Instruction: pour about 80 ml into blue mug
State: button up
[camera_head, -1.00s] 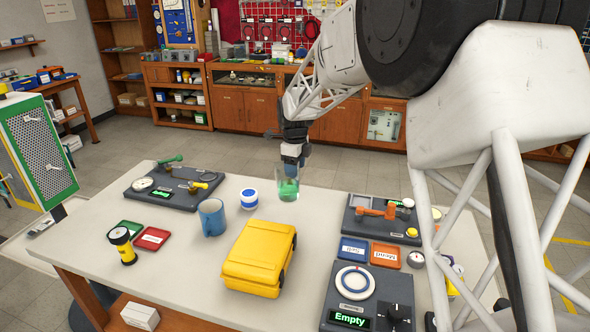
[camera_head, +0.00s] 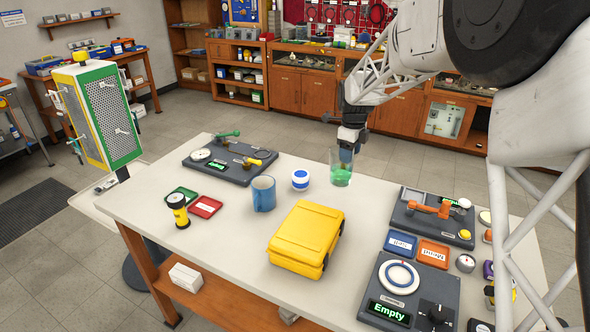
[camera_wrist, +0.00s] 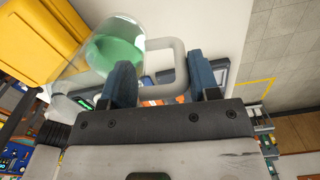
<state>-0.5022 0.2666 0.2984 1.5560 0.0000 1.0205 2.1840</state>
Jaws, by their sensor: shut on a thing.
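The blue mug (camera_head: 263,195) stands upright on the table left of centre; I cannot see what is inside it. A clear vessel (camera_head: 341,157) with green liquid (camera_head: 341,176) in its lower part is near the table's far edge, to the right of the mug, and looks upright. My gripper (camera_head: 346,147) is at its upper side. In the wrist view my gripper (camera_wrist: 164,82) has its two dark blue fingers on the vessel's handle (camera_wrist: 181,66), with the green liquid (camera_wrist: 115,50) showing beyond. Whether the vessel's base touches the table is unclear.
A small white-and-blue jar (camera_head: 300,180) stands between mug and vessel. A yellow case (camera_head: 307,238) lies in front. A yellow-black flashlight (camera_head: 179,210) and green and red trays (camera_head: 205,207) are left. A scale (camera_head: 410,292) reading "Empty" is front right.

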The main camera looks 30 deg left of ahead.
jog(key=a+f+n, duration=0.2)
jog(key=a+n, duration=0.6)
jog(key=a, duration=1.3)
jog(key=shift+w+f+n, duration=0.15)
jog(key=shift+f+n, duration=0.05)
jog(key=shift+n, duration=0.2)
jog(key=shift+a+r, duration=0.1)
jog(key=s+a+t+h, duration=0.2)
jog(key=s+t+h, duration=0.2)
jog(key=t, duration=0.5)
jog(key=shift+s+a+r+t, duration=0.15)
jog(key=shift+s+a+t, duration=0.2)
jog(key=shift+s, duration=1)
jog(key=shift+s+r+t+h, duration=0.3)
jog(key=shift+r+t, duration=0.1)
jog(key=shift+t, duration=0.45)
jog(key=shift+s+f+t, duration=0.1)
jog(key=shift+f+t, duration=0.05)
jog(key=shift+t, duration=0.15)
